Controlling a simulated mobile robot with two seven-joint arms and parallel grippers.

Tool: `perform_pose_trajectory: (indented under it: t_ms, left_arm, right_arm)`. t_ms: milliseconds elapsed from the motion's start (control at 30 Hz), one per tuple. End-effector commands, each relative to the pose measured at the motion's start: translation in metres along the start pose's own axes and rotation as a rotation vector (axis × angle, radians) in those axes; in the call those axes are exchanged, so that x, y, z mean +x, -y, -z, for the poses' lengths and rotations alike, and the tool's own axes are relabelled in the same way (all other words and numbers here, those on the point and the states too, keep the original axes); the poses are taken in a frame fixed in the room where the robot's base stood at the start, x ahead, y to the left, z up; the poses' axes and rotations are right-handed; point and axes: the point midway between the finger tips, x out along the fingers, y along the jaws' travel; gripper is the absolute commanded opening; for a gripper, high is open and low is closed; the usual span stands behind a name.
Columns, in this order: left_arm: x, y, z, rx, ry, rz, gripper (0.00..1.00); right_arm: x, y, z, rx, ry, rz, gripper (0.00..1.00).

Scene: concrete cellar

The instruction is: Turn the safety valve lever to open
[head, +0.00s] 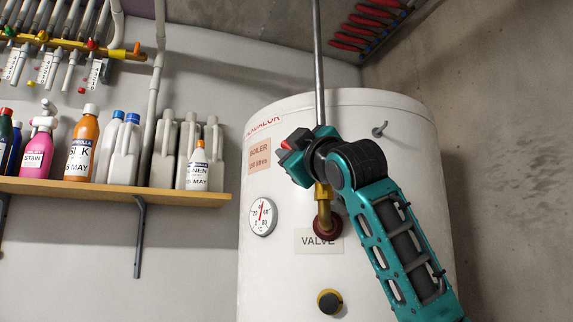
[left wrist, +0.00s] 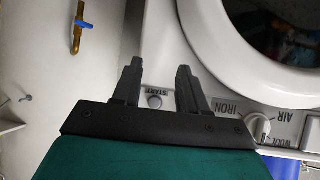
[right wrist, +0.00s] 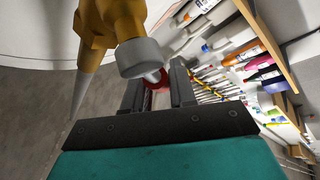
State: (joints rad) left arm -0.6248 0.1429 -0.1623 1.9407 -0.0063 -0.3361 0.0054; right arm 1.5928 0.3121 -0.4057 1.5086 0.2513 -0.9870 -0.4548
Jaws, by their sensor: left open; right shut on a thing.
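The brass safety valve (head: 324,208) comes out of the white boiler (head: 275,270) above a "VALVE" label, with a vertical grey pipe rising over it. My right gripper (head: 293,148) is at the valve's top and hides much of it. A red lever end shows at its fingers. In the right wrist view the valve's brass body (right wrist: 100,30) and grey cap fill the upper left, and the red lever (right wrist: 157,82) sits between the closed fingers. My left gripper (left wrist: 156,65) is open and empty, in front of a white machine with a "START" button (left wrist: 155,102).
A shelf (head: 110,190) of bottles and jugs is on the wall left of the boiler. A round gauge (head: 263,216) and a dark knob (head: 330,303) are on the boiler front. Pipes run along the upper left. A dial (left wrist: 258,128) is right of my left gripper.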

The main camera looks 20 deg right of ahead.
Motion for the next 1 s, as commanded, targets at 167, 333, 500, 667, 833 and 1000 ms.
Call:
perform_pose_trajectory:
  t_ms: [167, 333, 500, 667, 833, 1000]
  left_arm:
    - [0.004, -0.001, -0.009, 0.000, 0.004, -0.001, 0.43]
    - [0.007, -0.001, -0.014, -0.001, 0.007, -0.002, 0.43]
    - [0.009, -0.004, -0.015, -0.003, 0.012, -0.007, 0.43]
    - [0.009, -0.006, -0.013, -0.004, 0.006, -0.013, 0.43]
    - [0.010, -0.006, -0.008, -0.002, -0.003, -0.012, 0.43]
    - [0.011, -0.005, -0.006, -0.002, -0.007, -0.011, 0.43]
  right_arm:
    - [-0.003, -0.009, 0.000, 0.121, -0.034, -0.117, 0.00]
    - [-0.006, -0.019, 0.000, 0.233, -0.066, -0.228, 0.00]
    - [-0.010, -0.029, -0.001, 0.339, -0.095, -0.333, 0.00]
    - [-0.013, -0.035, -0.004, 0.424, -0.117, -0.417, 0.00]
    - [-0.017, -0.042, -0.005, 0.492, -0.137, -0.487, 0.00]
    - [-0.019, -0.045, -0.007, 0.535, -0.149, -0.532, 0.00]
